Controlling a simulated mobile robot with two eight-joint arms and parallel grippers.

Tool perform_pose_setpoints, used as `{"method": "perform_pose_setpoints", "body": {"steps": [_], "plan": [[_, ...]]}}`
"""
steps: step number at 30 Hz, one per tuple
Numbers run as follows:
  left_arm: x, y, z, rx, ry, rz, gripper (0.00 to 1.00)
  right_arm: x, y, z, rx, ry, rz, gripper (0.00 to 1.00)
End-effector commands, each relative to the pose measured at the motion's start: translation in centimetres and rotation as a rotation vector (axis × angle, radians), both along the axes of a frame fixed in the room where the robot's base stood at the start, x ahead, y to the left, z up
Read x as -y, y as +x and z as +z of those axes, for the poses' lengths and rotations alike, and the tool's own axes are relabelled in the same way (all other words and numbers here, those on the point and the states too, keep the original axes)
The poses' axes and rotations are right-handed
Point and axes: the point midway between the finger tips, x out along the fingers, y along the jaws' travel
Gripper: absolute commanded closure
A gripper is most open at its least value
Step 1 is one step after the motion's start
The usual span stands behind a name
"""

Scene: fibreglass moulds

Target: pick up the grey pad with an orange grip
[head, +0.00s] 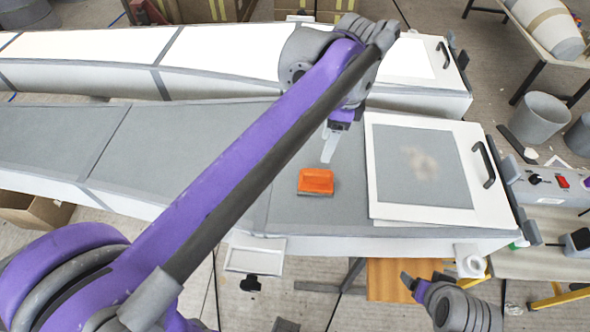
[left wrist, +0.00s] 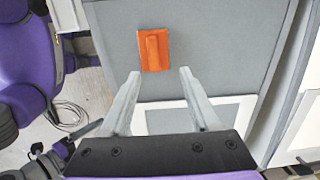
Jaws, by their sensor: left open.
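The grey pad with an orange grip (head: 315,181) lies on the grey top of the front mould (head: 225,150), left of a white-framed grey panel. Its orange grip (left wrist: 154,50) shows from above in the left wrist view, and little of the grey pad shows around it. My left gripper (head: 329,148) hangs above and just behind the pad in the head view. Its two fingers (left wrist: 159,73) are apart with nothing between them, and the pad is beyond the fingertips in the left wrist view. What seems to be my right gripper (head: 412,284) shows at the lower right; its fingers are unclear.
A white-framed panel with a black handle (head: 489,165) lies right of the pad. A second long mould (head: 220,52) stands behind. A control box with a red switch (head: 550,183) and a grey bucket (head: 540,118) are at the right. The mould top left of the pad is clear.

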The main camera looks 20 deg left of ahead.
Motion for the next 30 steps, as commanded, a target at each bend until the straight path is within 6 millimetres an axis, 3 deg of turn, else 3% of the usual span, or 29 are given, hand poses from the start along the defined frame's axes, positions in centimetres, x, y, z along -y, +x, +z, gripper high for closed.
{"method": "perform_pose_setpoints", "body": {"steps": [5, 12, 20, 30], "plan": [[0.4, -0.3, -0.1, -0.028, -0.007, -0.021, 0.38, 0.0, 0.0, 0.0, 0.0, 0.0, 0.0, 0.16], [0.0, -0.4, -3.7, -0.03, -0.007, -0.023, 0.38, 0.0, -0.1, -0.4, -0.002, 0.0, 0.0, 0.16], [-0.2, -0.6, -5.9, -0.029, -0.006, -0.023, 0.38, 0.0, -0.2, -0.5, -0.003, 0.0, 0.0, 0.16], [-0.4, -1.2, -10.3, -0.028, -0.006, -0.022, 0.38, 0.0, -0.2, -0.5, -0.003, 0.0, 0.0, 0.16]]}}
